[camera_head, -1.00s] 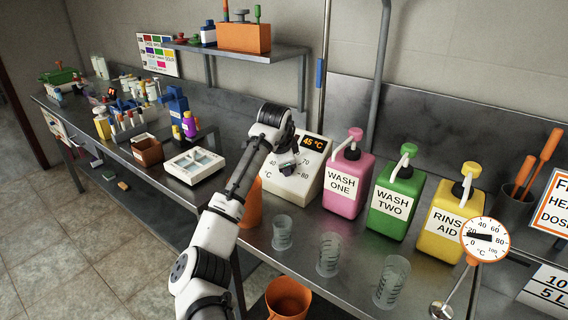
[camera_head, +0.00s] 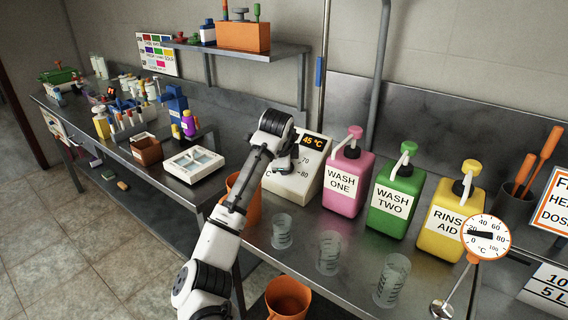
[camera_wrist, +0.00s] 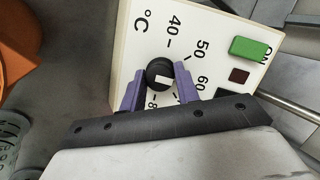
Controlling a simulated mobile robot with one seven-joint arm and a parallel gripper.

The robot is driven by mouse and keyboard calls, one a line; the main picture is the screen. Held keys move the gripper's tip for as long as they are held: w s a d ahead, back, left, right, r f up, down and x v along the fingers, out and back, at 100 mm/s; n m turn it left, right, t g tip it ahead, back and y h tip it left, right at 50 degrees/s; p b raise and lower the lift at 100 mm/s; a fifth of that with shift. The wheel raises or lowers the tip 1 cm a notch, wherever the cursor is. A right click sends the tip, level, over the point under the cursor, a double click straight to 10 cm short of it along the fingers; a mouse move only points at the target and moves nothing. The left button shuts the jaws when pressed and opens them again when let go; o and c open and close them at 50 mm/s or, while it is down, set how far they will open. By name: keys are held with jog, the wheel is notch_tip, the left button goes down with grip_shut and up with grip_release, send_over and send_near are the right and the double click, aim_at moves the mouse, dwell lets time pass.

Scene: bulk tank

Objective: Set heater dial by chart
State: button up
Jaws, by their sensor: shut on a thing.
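The heater box (camera_head: 292,187) is a cream unit with an orange display (camera_head: 312,141) reading 45 °C. Its black dial knob (camera_wrist: 159,70) has a white mark and sits among printed numbers 40, 50, 60 and a partly covered 80 in the wrist view. My gripper (camera_wrist: 159,84) is shut on the knob, with one purple finger on each side. In the head view my arm hides the knob and part of the scale. An orange-edged sign (camera_head: 555,210) at the right is cut off by the frame, so its text is only partly readable.
Pink (camera_head: 347,182), green (camera_head: 394,205) and yellow (camera_head: 450,215) pump bottles stand right of the heater. Clear measuring cups (camera_head: 329,253) stand in front. A round thermometer (camera_head: 486,238) is at the right.

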jog(key=shift+d+f, duration=0.1)
jog(key=shift+f, duration=0.1)
jog(key=o, duration=0.9)
jog(key=shift+o, duration=0.2)
jog(key=shift+r, duration=0.1)
jog(key=shift+r, duration=0.15)
jog(key=shift+s+r, duration=0.25)
jog(key=shift+r, duration=0.05)
jog(key=b+v, duration=0.2)
jog(key=v, duration=1)
jog(key=shift+s+r+b, duration=0.2)
jog(key=shift+r+b, duration=0.15)
